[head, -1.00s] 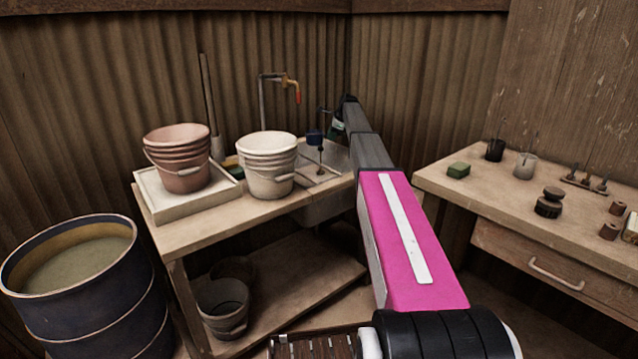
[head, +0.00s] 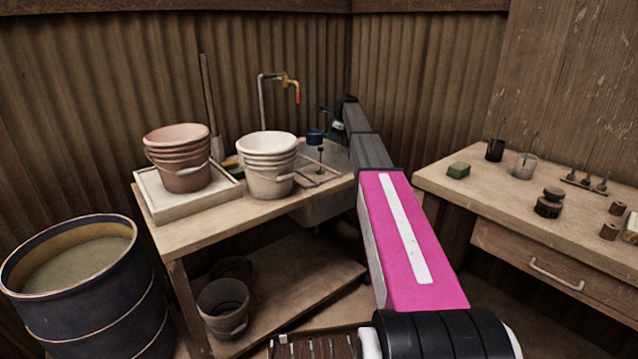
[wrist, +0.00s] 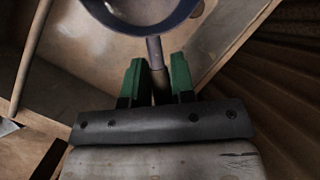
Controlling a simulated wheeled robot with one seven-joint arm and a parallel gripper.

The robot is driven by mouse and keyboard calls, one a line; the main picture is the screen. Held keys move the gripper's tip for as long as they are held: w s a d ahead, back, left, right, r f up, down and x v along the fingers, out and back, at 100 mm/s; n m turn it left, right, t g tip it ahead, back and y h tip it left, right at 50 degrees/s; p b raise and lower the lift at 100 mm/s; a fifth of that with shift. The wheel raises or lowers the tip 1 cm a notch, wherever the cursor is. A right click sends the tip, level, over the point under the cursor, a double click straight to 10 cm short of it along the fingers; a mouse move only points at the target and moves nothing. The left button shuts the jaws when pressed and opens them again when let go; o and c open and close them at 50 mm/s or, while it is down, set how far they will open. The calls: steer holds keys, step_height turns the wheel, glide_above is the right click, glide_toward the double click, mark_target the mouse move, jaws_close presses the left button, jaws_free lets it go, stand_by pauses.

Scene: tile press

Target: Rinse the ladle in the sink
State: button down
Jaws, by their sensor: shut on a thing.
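The ladle's dark blue bowl (head: 315,137) shows at the back of the sink (head: 320,206), to the lower right of the tap (head: 291,82). In the wrist view, its blue-rimmed round bowl (wrist: 142,31) is cut off by the top edge, and its grey handle (wrist: 154,50) runs down between the green fingers. My gripper (wrist: 160,75) is shut on the handle. In the head view my gripper (head: 337,128) is small and partly hidden by my arm. The pale sink floor shows behind the bowl. I see no water running from the tap.
A stack of white buckets (head: 267,165) stands left of the sink on the bench. Reddish buckets (head: 181,160) stand in a pale tray (head: 152,198). A water-filled drum (head: 75,300) stands at left. A table (head: 450,185) with small tools is at right. Corrugated walls close the corner.

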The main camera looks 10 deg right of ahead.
steer(key=shift+r, duration=0.1)
steer(key=shift+r, duration=1.9)
